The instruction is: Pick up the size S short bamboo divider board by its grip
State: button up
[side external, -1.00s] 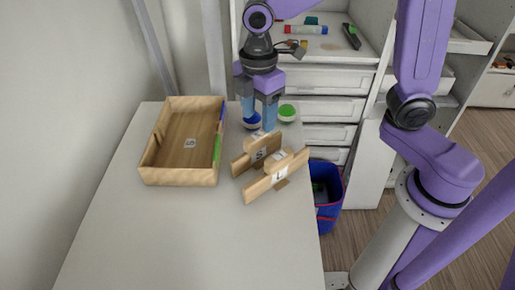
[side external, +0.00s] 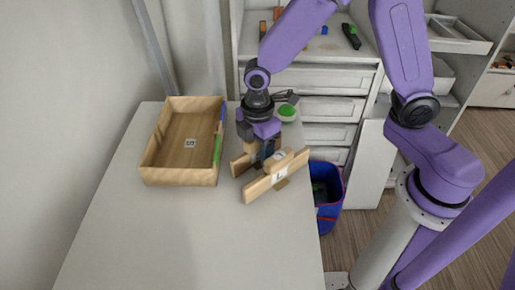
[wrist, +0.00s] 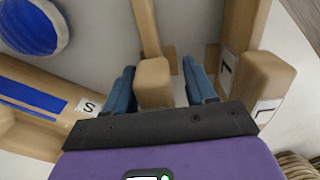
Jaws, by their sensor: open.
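The rear short bamboo divider board (side external: 239,167) stands on the white table. Its label is hidden behind my gripper (side external: 267,154) in the side view. In the wrist view, the block-shaped grip (wrist: 153,78) of this board lies between my two blue fingers (wrist: 160,86). The fingers are open, one on each side, with narrow gaps to the grip. The front divider board (side external: 262,188), labelled L, stands close in front; in the wrist view it is at the right (wrist: 266,105).
A wooden tray (side external: 178,179) lies left of the boards. In the wrist view, a wooden wall with a blue strip (wrist: 30,95) and an S label is at the left. A blue round item (wrist: 30,25) and a green bowl (side external: 287,112) are behind. The table front is clear.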

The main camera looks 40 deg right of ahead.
grip_shut()
dwell(0.3)
